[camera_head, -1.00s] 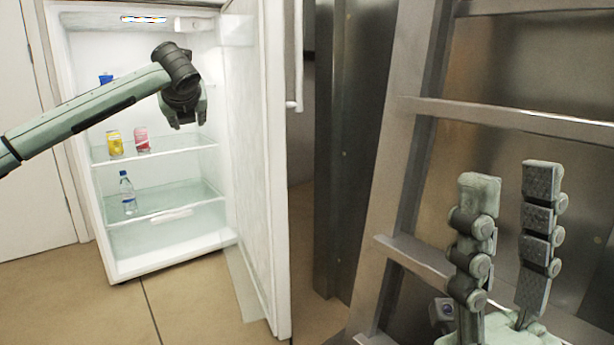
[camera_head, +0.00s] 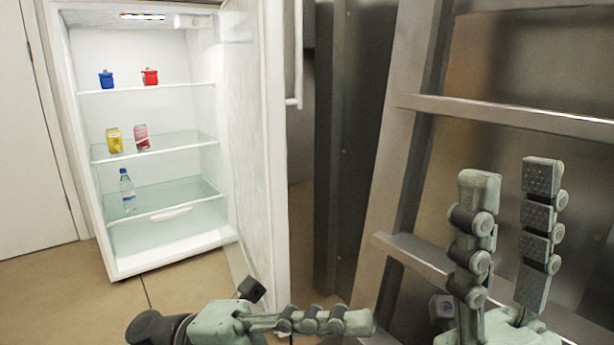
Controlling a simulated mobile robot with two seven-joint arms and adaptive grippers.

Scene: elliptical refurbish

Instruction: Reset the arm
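My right gripper (camera_head: 510,190) stands upright at the lower right, its two padded fingers apart with nothing between them. My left gripper (camera_head: 362,322) lies across the bottom centre, pointing right, below the open fridge door. One of its fingers shows in full along its length. The other is mostly hidden, so its opening cannot be judged. I see no object held in it.
An open fridge (camera_head: 165,240) holds a blue pot (camera_head: 106,79), a red pot (camera_head: 150,77), a yellow can (camera_head: 115,141), a red can (camera_head: 142,138) and a water bottle (camera_head: 128,190). Its door (camera_head: 258,150) stands open. A metal ladder-like frame (camera_head: 400,180) stands at the right.

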